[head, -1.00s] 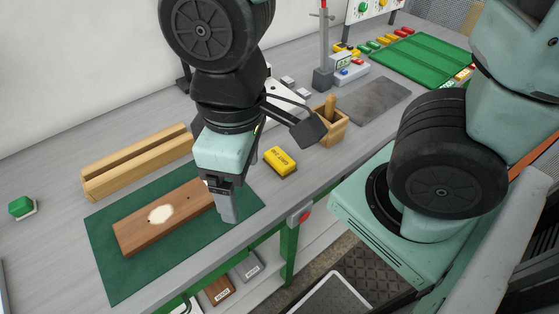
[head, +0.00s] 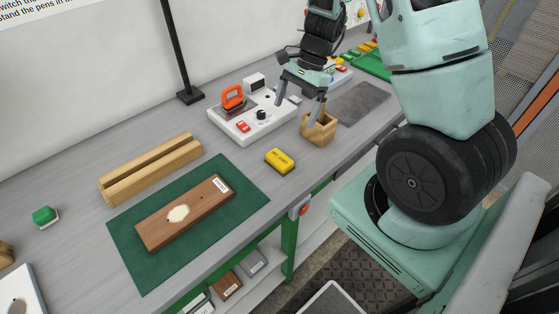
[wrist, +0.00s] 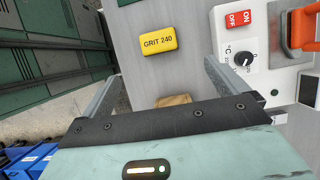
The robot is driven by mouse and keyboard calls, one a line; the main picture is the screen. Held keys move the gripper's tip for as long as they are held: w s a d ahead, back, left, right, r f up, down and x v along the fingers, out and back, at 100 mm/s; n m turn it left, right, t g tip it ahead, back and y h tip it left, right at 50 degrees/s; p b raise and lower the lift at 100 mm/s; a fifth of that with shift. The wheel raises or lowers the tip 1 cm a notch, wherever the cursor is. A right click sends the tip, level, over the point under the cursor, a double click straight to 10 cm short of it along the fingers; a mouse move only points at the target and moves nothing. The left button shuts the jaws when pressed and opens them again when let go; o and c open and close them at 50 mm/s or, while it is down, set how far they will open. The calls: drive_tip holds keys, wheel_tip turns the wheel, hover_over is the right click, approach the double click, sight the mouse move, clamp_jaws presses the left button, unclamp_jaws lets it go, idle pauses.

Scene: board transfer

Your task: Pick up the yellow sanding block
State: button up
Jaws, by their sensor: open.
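The yellow sanding block (head: 280,160) lies flat on the grey workbench, just right of the green mat. In the wrist view the block (wrist: 158,41) shows the label "GRIT 240" and lies ahead of the fingers, a little left of the middle of the gap. My gripper (head: 298,107) is open and empty, above the bench near the wooden holder, to the right of and beyond the block in the head view. In the wrist view both fingers of the gripper (wrist: 166,80) are spread wide, and neither touches the block.
A wooden holder (head: 318,131) stands close under my gripper. A white control unit (head: 238,128) with an orange-handled tool is left of it. A wooden board (head: 200,204) lies on the green mat (head: 133,262). Bare bench surrounds the block.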

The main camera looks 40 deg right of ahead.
drive_tip(key=p, duration=0.1)
hover_over(280, 157)
drive_tip(key=d, duration=0.2)
drive_tip(key=f, duration=0.8)
drive_tip(key=shift+w+d+f, duration=0.1)
drive_tip(key=shift+w+f, duration=0.15)
drive_tip(key=shift+s+p+x, duration=0.2)
drive_tip(key=shift+p+x, duration=0.8)
drive_tip(key=shift+x, duration=1.85)
drive_tip(key=shift+d, duration=0.1)
drive_tip(key=c, duration=1.1)
